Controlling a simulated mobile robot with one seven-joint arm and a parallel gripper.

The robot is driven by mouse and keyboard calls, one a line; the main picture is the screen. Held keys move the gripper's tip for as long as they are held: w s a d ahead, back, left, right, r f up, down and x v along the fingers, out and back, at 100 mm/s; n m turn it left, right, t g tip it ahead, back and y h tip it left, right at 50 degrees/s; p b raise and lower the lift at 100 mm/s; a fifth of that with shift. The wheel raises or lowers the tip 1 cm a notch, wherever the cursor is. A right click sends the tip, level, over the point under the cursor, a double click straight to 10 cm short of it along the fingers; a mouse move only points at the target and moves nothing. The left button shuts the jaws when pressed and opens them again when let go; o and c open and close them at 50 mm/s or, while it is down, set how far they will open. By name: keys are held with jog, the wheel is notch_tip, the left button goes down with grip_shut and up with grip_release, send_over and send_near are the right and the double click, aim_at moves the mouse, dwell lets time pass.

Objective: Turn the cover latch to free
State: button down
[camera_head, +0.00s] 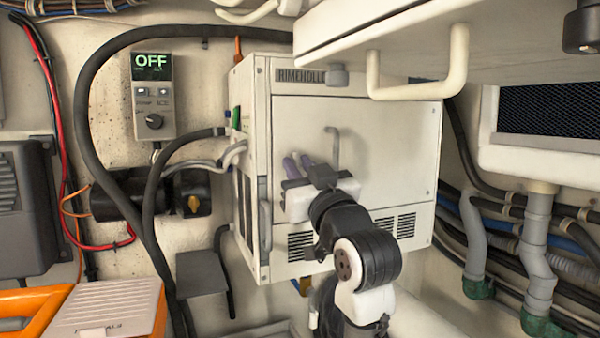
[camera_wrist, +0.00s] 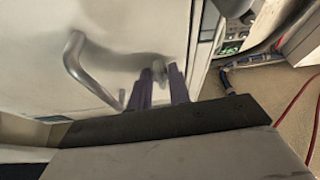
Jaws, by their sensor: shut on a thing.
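The cover is the pale front panel (camera_head: 375,135) of a white metal box marked RIMEHOLLE. A bent metal handle (camera_head: 333,143) stands on it, right of my gripper (camera_head: 298,167); the handle also shows in the wrist view (camera_wrist: 82,68). The latch (camera_wrist: 158,67) is a small grey knob near the panel's edge in the wrist view. My gripper's purple fingers (camera_wrist: 160,88) are shut on it, one on each side. In the head view, my gripper hides the latch. Its exact turn angle cannot be told.
A control unit (camera_head: 152,95) reading OFF hangs on the wall at left. A white shelf (camera_head: 420,50) with a bar handle overhangs the box at top right. Black hoses (camera_head: 90,110) loop at left. Grey pipes (camera_head: 540,245) stand at right. An orange case (camera_head: 35,310) is at lower left.

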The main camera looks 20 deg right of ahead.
jog(key=n+y+b, duration=0.1)
jog(key=n, duration=0.2)
jog(key=n+g+y+b, duration=0.1)
jog(key=n+y, duration=0.1)
jog(key=n, duration=0.2)
jog(key=n+g+y+b, duration=0.1)
jog(key=n+y+b, duration=0.1)
jog(key=n, duration=0.2)
jog(key=shift+d+r, duration=0.1)
jog(key=shift+d, duration=0.15)
jog(key=n, duration=0.1)
jog(key=n+g, duration=0.1)
jog(key=n, duration=0.1)
jog(key=n+g+y, duration=0.1)
jog(key=n, duration=0.1)
jog(key=shift+d+r, duration=0.1)
jog(key=shift+r, duration=0.15)
jog(key=shift+r+n+g+p, duration=0.1)
jog(key=shift+n+g+p, duration=0.65)
jog(key=shift+n, duration=1.65)
jog(key=shift+g, duration=0.25)
jog(key=c, duration=1.3)
grip_release()
jog(key=shift+b, duration=0.3)
